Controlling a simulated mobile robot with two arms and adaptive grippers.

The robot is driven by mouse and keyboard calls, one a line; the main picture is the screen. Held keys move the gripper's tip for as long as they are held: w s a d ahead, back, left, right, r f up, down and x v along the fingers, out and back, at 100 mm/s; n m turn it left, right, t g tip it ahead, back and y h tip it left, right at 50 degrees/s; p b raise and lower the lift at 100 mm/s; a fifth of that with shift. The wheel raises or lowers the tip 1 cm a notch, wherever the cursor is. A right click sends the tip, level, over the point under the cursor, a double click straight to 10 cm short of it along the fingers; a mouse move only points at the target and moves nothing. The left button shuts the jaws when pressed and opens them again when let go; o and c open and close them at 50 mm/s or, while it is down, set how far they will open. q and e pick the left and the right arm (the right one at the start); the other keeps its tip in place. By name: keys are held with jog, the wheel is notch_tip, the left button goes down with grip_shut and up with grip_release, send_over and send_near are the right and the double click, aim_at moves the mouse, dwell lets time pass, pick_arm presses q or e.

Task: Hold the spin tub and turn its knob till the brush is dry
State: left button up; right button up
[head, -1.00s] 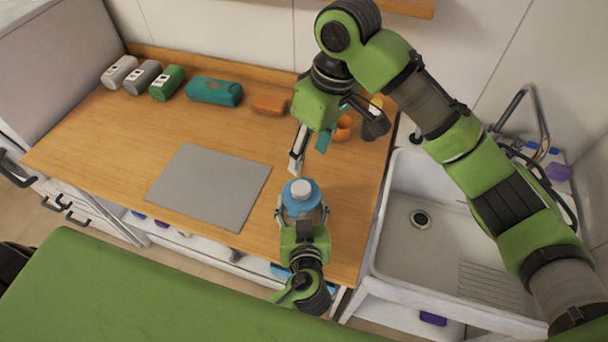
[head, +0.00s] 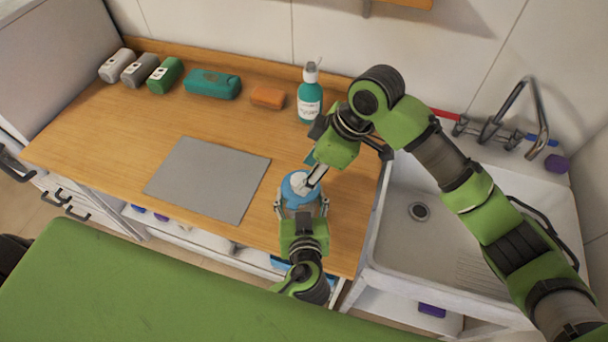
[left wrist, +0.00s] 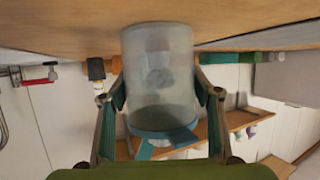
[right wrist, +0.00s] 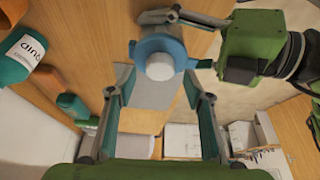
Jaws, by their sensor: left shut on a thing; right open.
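The spin tub stands near the table's front edge, with a blue lid (head: 292,190) and a white knob on top. In the left wrist view the tub's clear wall (left wrist: 158,75) shows a blurred shape inside; I cannot tell if it is the brush. My left gripper (head: 301,206) is shut around the tub from the front. My right gripper (head: 312,174) is open, just above the lid at the knob. In the right wrist view the white knob (right wrist: 160,66) lies ahead of and between the open fingers; I cannot tell if they touch it.
A grey mat (head: 208,180) lies left of the tub. A teal pump bottle (head: 310,100), an orange block (head: 267,97), a teal case (head: 212,84) and several small containers line the back. A sink (head: 440,225) is on the right.

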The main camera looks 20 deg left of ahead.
jog(key=shift+x, duration=1.35)
jog(key=c, duration=1.1)
jog(key=m, duration=0.2)
jog(key=m+t, duration=0.1)
jog(key=m, duration=0.1)
jog(key=shift+s+t, duration=0.2)
jog(key=shift+t, duration=0.1)
jog(key=shift+m+t+h, duration=0.4)
jog(key=shift+m+t, duration=0.2)
jog(key=shift+m, duration=1.1)
